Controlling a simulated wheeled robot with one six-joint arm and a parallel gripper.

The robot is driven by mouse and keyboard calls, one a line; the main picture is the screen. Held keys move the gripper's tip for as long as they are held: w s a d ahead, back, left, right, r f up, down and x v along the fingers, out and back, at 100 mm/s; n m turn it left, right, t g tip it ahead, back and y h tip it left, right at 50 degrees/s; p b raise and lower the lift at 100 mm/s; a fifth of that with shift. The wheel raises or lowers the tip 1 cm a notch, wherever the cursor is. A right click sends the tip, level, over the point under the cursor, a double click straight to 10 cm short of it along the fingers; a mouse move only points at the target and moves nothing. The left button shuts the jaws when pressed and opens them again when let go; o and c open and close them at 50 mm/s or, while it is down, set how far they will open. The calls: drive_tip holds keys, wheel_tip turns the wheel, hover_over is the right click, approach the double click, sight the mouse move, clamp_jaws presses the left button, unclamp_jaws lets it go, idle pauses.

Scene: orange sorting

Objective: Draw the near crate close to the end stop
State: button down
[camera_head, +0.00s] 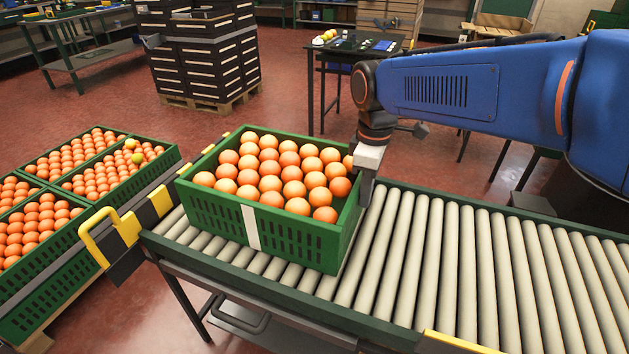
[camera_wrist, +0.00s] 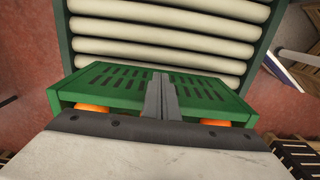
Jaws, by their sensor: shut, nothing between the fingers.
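The green slotted crate (camera_head: 290,240) is full of oranges and has a white stripe on its front wall. It sits on the roller conveyor (camera_head: 440,250), near its left end. The black-and-yellow end stop (camera_head: 160,201) crosses that end, with a few bare rollers showing between it and the crate at the front. My gripper (camera_head: 366,190) is shut and empty, pointing down at the crate's right wall. In the wrist view, my shut fingers (camera_wrist: 161,92) overlap the crate's slotted wall (camera_wrist: 105,85); I cannot tell if they touch it.
Several crates of oranges (camera_head: 40,285) stand at the left beyond the end stop, two yellowish fruits among them. The rollers right of the crate are bare. A black stack of crates (camera_head: 200,60) on a pallet and a dark table (camera_head: 345,50) stand behind.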

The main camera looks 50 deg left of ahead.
drive_tip(key=s+a, duration=0.1)
drive_tip(key=a, duration=0.1)
drive_tip(key=s+a, duration=0.1)
drive_tip(key=a, duration=0.2)
drive_tip(key=s+a, duration=0.2)
drive_tip(key=a, duration=0.1)
drive_tip(key=shift+a, duration=0.15)
drive_tip(key=shift+w, duration=0.1)
drive_tip(key=shift+w+d, duration=0.25)
drive_tip(key=shift+d, duration=0.35)
drive_tip(key=shift+w+d, duration=0.25)
drive_tip(key=shift+d, duration=0.35)
wheel_tip(320, 180, up, 12)
hover_over(339, 182)
drive_tip(key=shift+s, duration=0.1)
idle(0.6)
